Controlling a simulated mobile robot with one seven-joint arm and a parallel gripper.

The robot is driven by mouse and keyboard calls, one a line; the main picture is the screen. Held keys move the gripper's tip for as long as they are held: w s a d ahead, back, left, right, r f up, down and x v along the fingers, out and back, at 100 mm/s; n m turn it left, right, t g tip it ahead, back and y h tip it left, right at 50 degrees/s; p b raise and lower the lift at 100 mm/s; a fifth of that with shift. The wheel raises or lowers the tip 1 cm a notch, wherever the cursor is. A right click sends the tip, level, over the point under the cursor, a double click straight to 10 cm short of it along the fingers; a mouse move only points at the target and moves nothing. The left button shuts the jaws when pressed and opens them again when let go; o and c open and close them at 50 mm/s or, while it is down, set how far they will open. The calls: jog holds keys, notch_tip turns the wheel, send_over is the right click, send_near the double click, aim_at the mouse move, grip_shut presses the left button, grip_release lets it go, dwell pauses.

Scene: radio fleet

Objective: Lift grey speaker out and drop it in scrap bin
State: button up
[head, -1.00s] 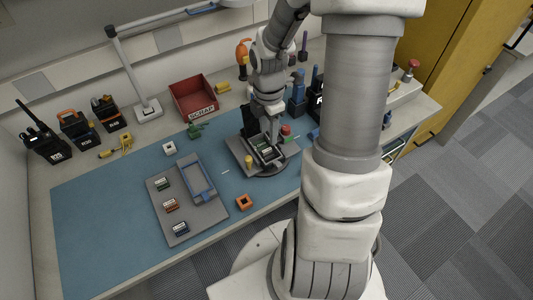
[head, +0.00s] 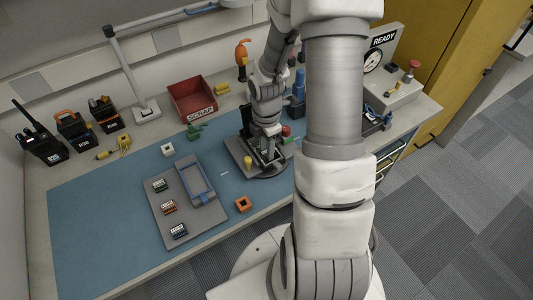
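My gripper (head: 267,150) points down over a grey work fixture (head: 236,150) on the right part of the blue mat. Its fingers reach to the open black radio (head: 246,122) in the fixture and cover much of it. The grey speaker cannot be made out; the gripper and wrist hide the inside of the radio. Whether the fingers are open or shut is too small to tell. The red scrap bin (head: 180,107), labelled SCRAP, stands behind the mat, left of the fixture, and its visible inside looks empty.
A grey parts tray (head: 203,222) with several small modules and a blue frame lies left of the fixture. Several radios (head: 75,132) stand back left. A lamp post (head: 130,75) rises left of the bin.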

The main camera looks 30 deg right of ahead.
grip_shut()
jog(key=shift+r, duration=0.15)
jog(key=shift+r, duration=0.25)
notch_tip(320, 180, up, 4)
jog(key=shift+d+f+p, duration=0.1)
jog(key=shift+p, duration=0.4)
jog(key=s+d+r+p, duration=0.2)
jog(key=s+d+r, duration=0.3)
jog(key=s, duration=0.5)
jog(key=shift+d+r, duration=0.4)
jog(key=shift+r, duration=0.3)
jog(key=shift+p, duration=0.3)
jog(key=shift+r+p, duration=2.05)
jog(key=shift+p, duration=0.3)
